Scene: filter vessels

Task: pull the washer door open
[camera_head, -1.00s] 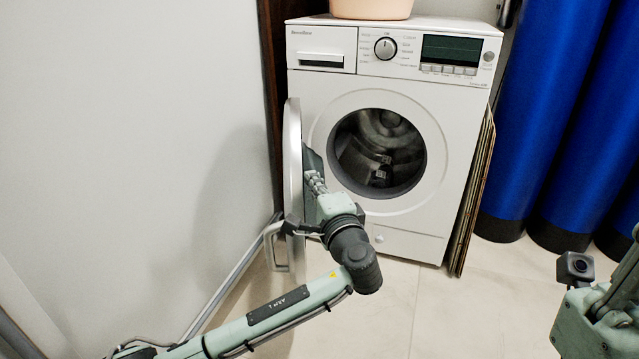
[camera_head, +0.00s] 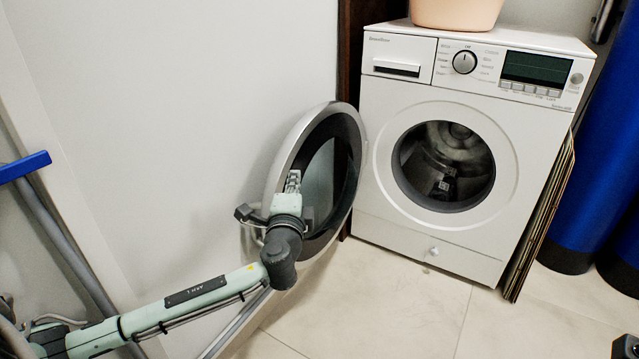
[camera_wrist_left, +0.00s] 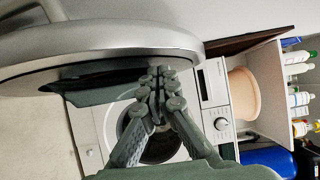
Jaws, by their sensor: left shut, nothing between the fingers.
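The white washer (camera_head: 440,236) stands against the back wall, its round drum opening (camera_head: 443,166) uncovered. Its round door (camera_head: 345,180), with a silver rim and dark glass, is swung wide open to the left, near the wall. My left gripper (camera_head: 293,178) is shut and empty at the inner face of the door. In the left wrist view the closed fingers (camera_wrist_left: 158,80) lie beside the silver door rim (camera_wrist_left: 100,42), with the washer (camera_wrist_left: 214,88) behind. I cannot tell whether they touch the door.
A peach-coloured tub (camera_head: 456,12) sits on the washer. Flat panels (camera_head: 540,220) lean at its right side, near blue cylinders (camera_head: 585,190). The light wall (camera_head: 210,80) is close on the left. The tiled floor (camera_head: 390,300) in front is clear.

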